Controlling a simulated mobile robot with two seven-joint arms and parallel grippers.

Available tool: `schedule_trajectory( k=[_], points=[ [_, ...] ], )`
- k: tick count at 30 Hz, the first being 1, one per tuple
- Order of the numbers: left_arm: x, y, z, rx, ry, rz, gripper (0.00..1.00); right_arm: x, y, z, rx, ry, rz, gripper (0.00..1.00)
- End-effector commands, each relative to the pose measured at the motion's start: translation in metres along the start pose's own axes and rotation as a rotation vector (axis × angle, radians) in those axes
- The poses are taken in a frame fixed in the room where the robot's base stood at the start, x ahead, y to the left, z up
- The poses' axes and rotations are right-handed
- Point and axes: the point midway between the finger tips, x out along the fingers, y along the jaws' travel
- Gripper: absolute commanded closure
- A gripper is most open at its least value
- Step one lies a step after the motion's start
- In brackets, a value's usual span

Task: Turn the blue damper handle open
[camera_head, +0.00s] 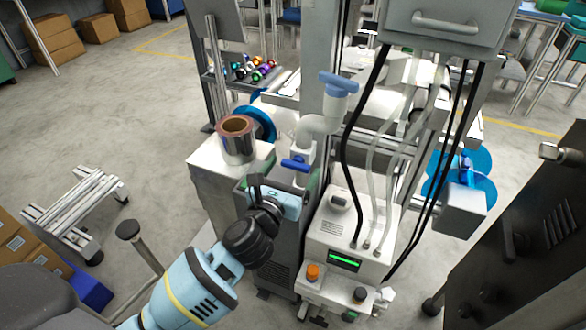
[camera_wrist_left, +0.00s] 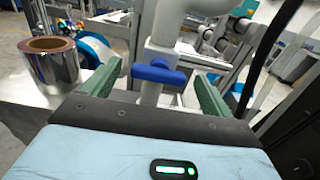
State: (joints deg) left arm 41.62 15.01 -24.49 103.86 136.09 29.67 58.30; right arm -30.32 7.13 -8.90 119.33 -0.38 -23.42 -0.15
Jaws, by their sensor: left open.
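The blue damper handle (camera_head: 295,164) sits on a white vertical pipe (camera_head: 302,148) at the middle of the head view. In the left wrist view the handle (camera_wrist_left: 159,72) lies crosswise on the pipe, between the green fingers. My left gripper (camera_head: 278,182) is open, just in front of and below the handle. Its fingers stand apart on either side of the handle, with visible gaps; I see no contact. My right gripper is not in view.
A film roll (camera_head: 237,140) stands on a white box left of the handle. A pale-blue piece (camera_head: 338,84) tops the pipe above. Black hoses (camera_head: 350,150) and a white machine (camera_head: 345,235) with a green display stand close on the right. Open floor (camera_head: 160,160) lies to the left.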

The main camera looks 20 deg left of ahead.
Motion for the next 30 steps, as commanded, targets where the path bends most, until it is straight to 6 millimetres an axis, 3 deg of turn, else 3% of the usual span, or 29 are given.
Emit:
schedule_trajectory(
  k=[13, 23, 30],
  points=[
    [0.0106, -0.0001, 0.0005, 0.0, -0.001, 0.0, 0.15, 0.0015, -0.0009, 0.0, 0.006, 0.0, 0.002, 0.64],
    [0.0104, -0.0001, 0.0004, 0.0, -0.001, -0.001, 0.58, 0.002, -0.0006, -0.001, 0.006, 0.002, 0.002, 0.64],
    [0.0103, -0.0004, 0.001, 0.017, 0.0, -0.001, 0.59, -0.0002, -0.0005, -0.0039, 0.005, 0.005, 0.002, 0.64]
  ],
)
